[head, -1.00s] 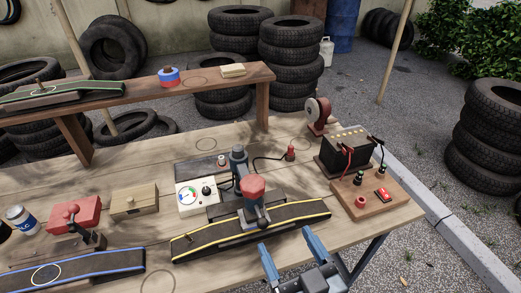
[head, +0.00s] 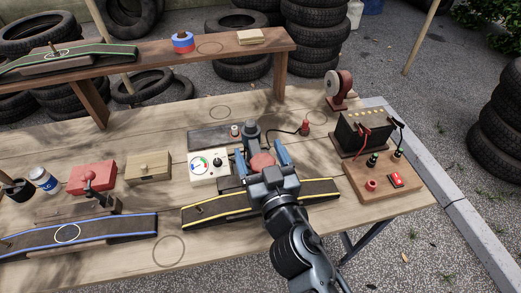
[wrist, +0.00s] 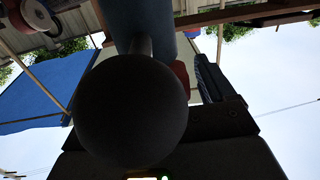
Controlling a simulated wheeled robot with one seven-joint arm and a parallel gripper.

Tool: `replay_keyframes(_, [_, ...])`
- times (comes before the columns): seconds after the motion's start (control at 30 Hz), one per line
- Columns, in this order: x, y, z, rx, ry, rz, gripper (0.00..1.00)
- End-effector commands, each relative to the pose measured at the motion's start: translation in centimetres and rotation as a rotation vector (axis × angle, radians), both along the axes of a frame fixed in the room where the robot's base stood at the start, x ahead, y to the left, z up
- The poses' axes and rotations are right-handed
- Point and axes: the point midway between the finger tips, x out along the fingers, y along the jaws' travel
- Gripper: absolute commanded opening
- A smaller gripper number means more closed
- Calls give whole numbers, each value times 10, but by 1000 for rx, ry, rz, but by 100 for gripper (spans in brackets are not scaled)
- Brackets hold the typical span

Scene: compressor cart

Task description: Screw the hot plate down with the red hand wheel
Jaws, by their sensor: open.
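The red hand wheel (head: 262,162) sits on top of the dark clamp, whose upright post (head: 252,134) stands behind it, over the yellow-edged strip (head: 322,188). My gripper (head: 260,152) is open, with one blue finger on each side of the wheel. I cannot tell whether the fingers touch it. My gripper body hides the front of the clamp and most of the hot plate (head: 226,184). In the wrist view a dark ball knob (wrist: 130,110) fills the middle, very close to the camera. A sliver of red (wrist: 181,75) shows behind it, beside a blue finger.
A wooden box (head: 149,167) and a red box (head: 92,177) are further left. A battery (head: 364,136) and a switch board (head: 385,182) stand at right.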

Motion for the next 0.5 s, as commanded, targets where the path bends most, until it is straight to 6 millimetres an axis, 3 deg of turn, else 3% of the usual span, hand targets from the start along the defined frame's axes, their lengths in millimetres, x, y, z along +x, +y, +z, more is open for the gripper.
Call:
replay_keyframes(0.27, [1, 0, -1, 0, 1, 0, 83])
replay_keyframes(0.5, [1, 0, -1, 0, 1, 0, 60])
